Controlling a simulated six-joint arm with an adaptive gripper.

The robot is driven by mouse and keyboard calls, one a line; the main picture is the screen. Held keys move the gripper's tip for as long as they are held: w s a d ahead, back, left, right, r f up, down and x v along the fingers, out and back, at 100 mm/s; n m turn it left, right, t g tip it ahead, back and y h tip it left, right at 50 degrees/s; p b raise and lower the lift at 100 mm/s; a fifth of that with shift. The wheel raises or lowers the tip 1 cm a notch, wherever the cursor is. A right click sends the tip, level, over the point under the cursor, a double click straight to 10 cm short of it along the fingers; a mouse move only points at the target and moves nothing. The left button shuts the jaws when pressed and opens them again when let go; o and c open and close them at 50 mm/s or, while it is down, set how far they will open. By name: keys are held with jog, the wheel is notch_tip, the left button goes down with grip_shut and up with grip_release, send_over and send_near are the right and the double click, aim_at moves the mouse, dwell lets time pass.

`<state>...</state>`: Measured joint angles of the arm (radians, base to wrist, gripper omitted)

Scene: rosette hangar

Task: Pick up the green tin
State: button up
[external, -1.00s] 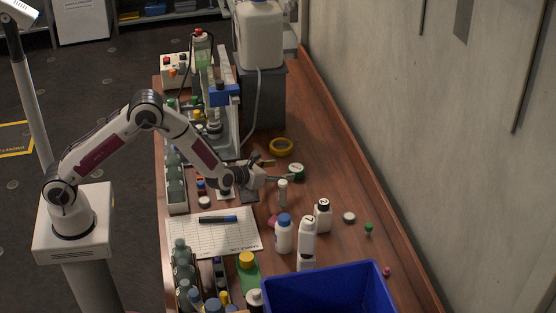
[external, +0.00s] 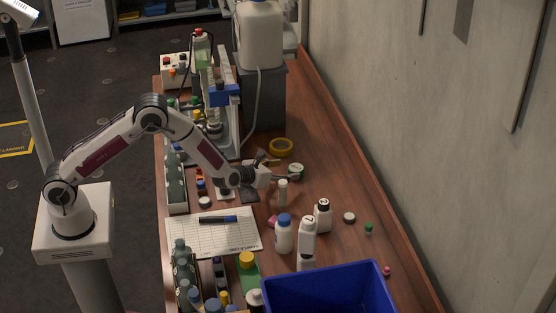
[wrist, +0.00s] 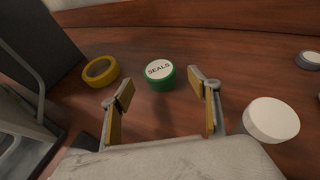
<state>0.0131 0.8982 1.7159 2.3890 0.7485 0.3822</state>
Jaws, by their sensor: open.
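The green tin (wrist: 161,75) is round, with a white top marked "SEALS". In the wrist view it stands on the wooden bench, a little beyond the fingertips and between their lines. In the external view the tin (external: 296,170) sits at the right of my gripper (external: 279,166), partly behind a finger. My gripper also shows in the wrist view (wrist: 163,95), with its two yellow-padded fingers spread wide and nothing between them. I cannot tell the exact gap from fingertips to tin.
A yellow tape roll (wrist: 101,71) lies left of the tin. A white-capped vial (external: 283,192) stands close in front of my gripper; its white cap (wrist: 271,120) is at the right in the wrist view. White bottles (external: 306,238) and a blue bin (external: 330,290) stand nearer the camera.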

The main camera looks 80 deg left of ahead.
aim_at(294, 169)
jog(key=shift+x, duration=2.6)
jog(key=shift+s, duration=0.1)
jog(key=c, duration=1.2)
